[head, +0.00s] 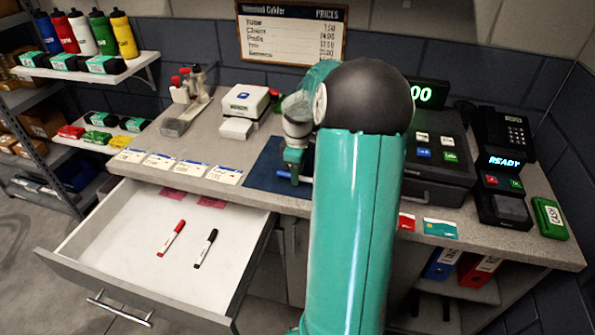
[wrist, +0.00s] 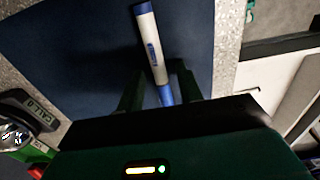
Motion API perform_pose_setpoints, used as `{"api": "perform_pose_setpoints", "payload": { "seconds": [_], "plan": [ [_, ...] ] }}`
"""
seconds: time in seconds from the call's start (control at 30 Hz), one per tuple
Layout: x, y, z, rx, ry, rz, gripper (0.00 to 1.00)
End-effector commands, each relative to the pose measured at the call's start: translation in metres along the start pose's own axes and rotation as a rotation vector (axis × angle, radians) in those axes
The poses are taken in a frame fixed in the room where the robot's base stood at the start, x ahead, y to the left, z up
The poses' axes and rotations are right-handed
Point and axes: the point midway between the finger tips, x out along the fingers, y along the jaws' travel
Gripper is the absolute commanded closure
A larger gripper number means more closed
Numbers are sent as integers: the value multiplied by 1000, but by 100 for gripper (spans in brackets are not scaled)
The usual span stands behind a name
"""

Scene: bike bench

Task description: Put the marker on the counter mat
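A white marker with a blue cap and blue end (wrist: 151,45) lies over the dark blue counter mat (wrist: 75,60) in the wrist view. In the head view only its blue end (head: 283,174) shows, low over the front part of the mat (head: 262,167). My gripper (wrist: 160,68) is open, its two green fingers on either side of the marker's lower part, with a visible gap at the left finger. In the head view my gripper (head: 293,168) is above the mat, and my arm hides the mat's right side. The marker appears to rest on the mat.
An open drawer (head: 100,230) below the counter holds a red marker (head: 171,238) and a black marker (head: 206,248). Price cards (head: 223,175) line the counter edge left of the mat. A white box device (head: 245,101) stands behind; a card terminal (head: 503,185) is at right.

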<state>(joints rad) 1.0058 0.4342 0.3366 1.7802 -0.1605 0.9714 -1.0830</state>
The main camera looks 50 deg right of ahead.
Motion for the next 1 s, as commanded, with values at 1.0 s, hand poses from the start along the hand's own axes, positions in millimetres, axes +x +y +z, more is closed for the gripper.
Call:
{"api": "perform_pose_setpoints", "payload": {
  "seconds": [1.0],
  "plan": [
    [-124, -1, -1, 0, 0, 1, 64]
  ]
}}
